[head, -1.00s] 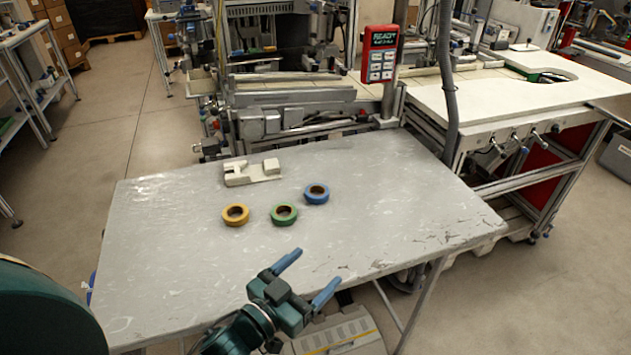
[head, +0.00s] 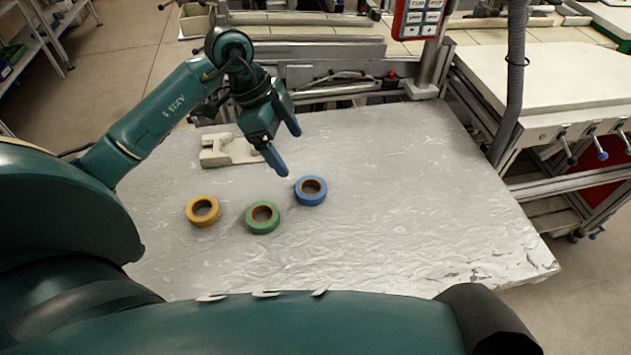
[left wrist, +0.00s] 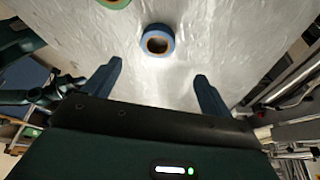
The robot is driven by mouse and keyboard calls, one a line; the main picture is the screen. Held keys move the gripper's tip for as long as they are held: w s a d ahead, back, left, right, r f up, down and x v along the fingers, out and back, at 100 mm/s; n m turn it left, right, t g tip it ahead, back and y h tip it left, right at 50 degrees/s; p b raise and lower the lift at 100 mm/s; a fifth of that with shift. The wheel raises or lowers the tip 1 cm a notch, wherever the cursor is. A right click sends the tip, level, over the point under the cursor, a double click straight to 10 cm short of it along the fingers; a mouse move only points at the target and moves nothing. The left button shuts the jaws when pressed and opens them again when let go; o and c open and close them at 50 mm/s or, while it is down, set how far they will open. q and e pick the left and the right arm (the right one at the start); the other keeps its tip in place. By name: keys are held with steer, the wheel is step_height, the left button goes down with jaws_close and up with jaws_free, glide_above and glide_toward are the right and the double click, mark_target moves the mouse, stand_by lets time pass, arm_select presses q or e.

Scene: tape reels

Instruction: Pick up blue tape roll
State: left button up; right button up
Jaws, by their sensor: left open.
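The blue tape roll (head: 311,191) lies flat on the grey table (head: 400,200), right of a green tape roll (head: 262,217) and a yellow tape roll (head: 203,210). My left gripper (head: 284,149) is open and empty, above the table, behind and a little left of the blue roll in the head view. In the left wrist view, the blue roll (left wrist: 157,41) lies beyond and between the two open fingers (left wrist: 156,85), not touching them. Part of the green roll (left wrist: 113,3) shows at the top edge. My right gripper is not in view.
A beige plastic part (head: 230,150) lies on the table left of my left gripper. A machine frame (head: 300,50) stands along the table's back edge, with a grey hose (head: 512,80) at the right. The table's right half is clear.

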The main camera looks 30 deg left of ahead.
mark_target(310, 183)
arm_select(q)
steer(key=x, duration=1.1)
steer(key=shift+s+d+p, duration=0.2)
steer(key=shift+d+p, duration=0.1)
steer(key=shift+p, duration=0.05)
steer(key=c, duration=1.1)
